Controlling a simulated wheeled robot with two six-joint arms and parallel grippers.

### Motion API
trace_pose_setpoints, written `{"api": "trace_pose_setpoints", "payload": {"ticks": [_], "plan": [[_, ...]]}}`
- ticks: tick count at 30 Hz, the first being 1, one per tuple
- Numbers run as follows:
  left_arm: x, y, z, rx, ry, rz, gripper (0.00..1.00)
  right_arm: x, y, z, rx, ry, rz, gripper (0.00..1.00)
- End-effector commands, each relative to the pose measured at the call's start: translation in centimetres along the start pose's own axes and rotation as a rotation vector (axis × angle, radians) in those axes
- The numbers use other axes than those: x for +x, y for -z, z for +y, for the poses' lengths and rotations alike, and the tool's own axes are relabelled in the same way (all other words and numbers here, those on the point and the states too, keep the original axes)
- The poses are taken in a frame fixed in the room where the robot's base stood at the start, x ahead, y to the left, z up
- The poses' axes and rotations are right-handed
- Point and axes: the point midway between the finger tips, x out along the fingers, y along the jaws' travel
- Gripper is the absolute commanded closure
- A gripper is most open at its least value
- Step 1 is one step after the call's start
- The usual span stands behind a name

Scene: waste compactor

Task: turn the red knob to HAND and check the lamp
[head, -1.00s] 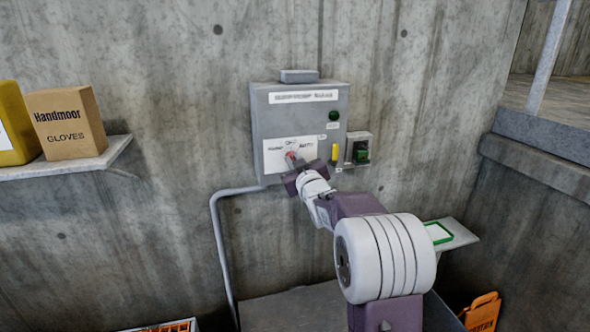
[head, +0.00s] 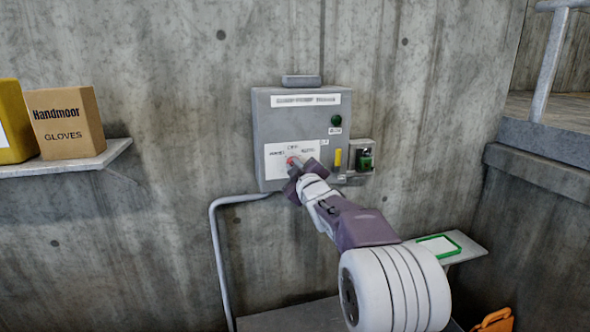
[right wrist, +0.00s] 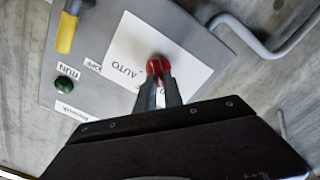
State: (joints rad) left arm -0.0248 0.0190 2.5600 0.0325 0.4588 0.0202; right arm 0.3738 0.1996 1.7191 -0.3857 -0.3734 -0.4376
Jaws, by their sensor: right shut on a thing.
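The grey control box (head: 262,110) is fixed to the concrete wall, with a white label plate (head: 274,172) marked around the knob. The red knob (head: 291,161) is on that plate, and it shows in the right wrist view (right wrist: 158,65). My right gripper (head: 297,168) is shut on the knob, its fingers at the knob in the right wrist view (right wrist: 161,90). The pointer's setting is hidden by the fingers. The round green lamp (head: 336,120) sits upper right on the box, marked RUN in the right wrist view (right wrist: 68,87); it looks dark. My left gripper is not in view.
A yellow handle (head: 337,159) and a small box with a green part (head: 364,159) are right of the knob. A conduit (head: 217,240) runs down on the left. A shelf (head: 90,160) holds a gloves box (head: 66,123). A ledge (head: 462,247) is at lower right.

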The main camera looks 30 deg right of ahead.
Motion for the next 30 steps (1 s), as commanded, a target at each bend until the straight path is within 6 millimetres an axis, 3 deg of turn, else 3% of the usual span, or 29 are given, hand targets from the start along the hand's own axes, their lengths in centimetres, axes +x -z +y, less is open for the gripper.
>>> {"api": "trace_pose_setpoints", "payload": {"ticks": [8, 9, 11, 22, 30], "plan": [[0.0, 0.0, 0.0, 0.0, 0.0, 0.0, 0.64, 0.0, 0.0, -0.1, -0.004, 0.001, 0.0, 1.0], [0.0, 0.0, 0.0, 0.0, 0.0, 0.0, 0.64, 0.0, 0.0, -0.1, -0.004, 0.001, 0.0, 0.83], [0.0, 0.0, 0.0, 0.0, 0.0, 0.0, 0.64, 0.0, 0.0, 0.0, -0.004, 0.001, 0.0, 0.66], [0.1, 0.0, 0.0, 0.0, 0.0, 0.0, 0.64, -0.4, 0.0, 0.0, -0.002, 0.0, 0.0, 0.66], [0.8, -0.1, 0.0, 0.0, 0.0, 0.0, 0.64, -5.5, 0.0, 0.0, -0.002, -0.001, 0.0, 0.66]]}}
